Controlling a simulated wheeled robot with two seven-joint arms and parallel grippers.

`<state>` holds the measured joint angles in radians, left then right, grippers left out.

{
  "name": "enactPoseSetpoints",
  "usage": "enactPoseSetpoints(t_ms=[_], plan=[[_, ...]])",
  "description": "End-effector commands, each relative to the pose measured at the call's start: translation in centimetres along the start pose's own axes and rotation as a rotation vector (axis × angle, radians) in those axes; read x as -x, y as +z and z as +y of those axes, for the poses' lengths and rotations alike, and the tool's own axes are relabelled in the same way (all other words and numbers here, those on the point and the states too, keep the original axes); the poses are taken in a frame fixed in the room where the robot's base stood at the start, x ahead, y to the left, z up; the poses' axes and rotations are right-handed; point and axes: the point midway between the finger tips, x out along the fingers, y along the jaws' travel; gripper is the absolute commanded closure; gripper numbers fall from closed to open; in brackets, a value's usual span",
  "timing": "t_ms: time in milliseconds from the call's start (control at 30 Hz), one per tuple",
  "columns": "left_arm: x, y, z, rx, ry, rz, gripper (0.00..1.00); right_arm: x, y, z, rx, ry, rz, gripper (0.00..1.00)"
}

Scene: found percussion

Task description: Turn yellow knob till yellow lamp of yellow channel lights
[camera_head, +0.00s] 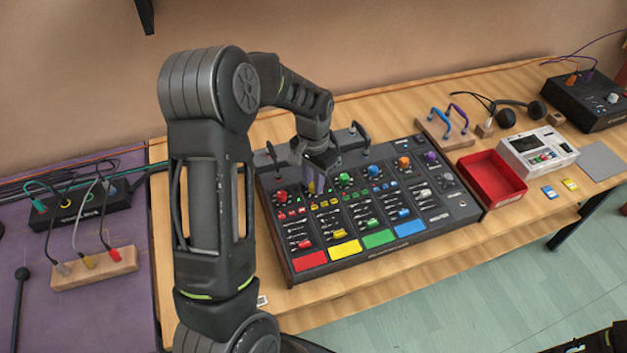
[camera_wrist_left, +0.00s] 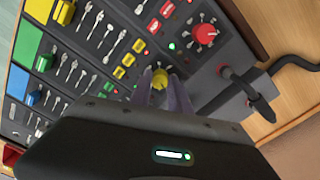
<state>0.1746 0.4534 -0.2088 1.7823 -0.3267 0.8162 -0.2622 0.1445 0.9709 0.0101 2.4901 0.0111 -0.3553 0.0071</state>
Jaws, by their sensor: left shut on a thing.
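The mixing console (camera_head: 455,212) lies on the wooden table, with red, yellow, green and blue channels. My left gripper (camera_head: 316,182) points down over the yellow channel's upper end. The left wrist view shows it shut on the yellow knob (camera_wrist_left: 160,78), one finger on each side. The gripper mostly hides this knob in the head view. The yellow channel's yellow buttons (camera_wrist_left: 129,60) and yellow pad (camera_head: 344,249) are in view. A small green light (camera_wrist_left: 172,46) glows between the red and yellow knobs; I cannot make out a lit yellow lamp.
The red knob (camera_wrist_left: 205,33) and green knob (camera_head: 345,178) flank the yellow one. A black handle (camera_wrist_left: 248,90) rises at the console's back edge. A red tray (camera_head: 491,180) and a white device (camera_head: 537,152) stand to the right.

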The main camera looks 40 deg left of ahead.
Motion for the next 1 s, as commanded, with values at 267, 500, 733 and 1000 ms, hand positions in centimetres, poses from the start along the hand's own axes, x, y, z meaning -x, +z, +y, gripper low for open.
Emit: enactPoseSetpoints(t_ms=[267, 500, 733, 1000], plan=[[-0.1, 0.0, 0.0, -0.053, 0.000, 0.000, 1.00, -0.3, -0.1, 0.1, 0.001, -0.001, 0.001, 1.00], [-0.1, 0.0, -0.1, -0.183, -0.001, 0.001, 1.00, -1.0, -0.1, 0.3, 0.002, -0.003, 0.003, 1.00], [-0.1, 0.0, 0.0, -0.344, -0.001, 0.001, 1.00, -1.6, -0.2, 0.4, 0.004, -0.005, 0.005, 1.00], [0.0, 0.0, -0.1, -0.484, -0.002, 0.001, 1.00, -1.9, -0.3, 0.5, 0.005, -0.007, 0.006, 1.00]])
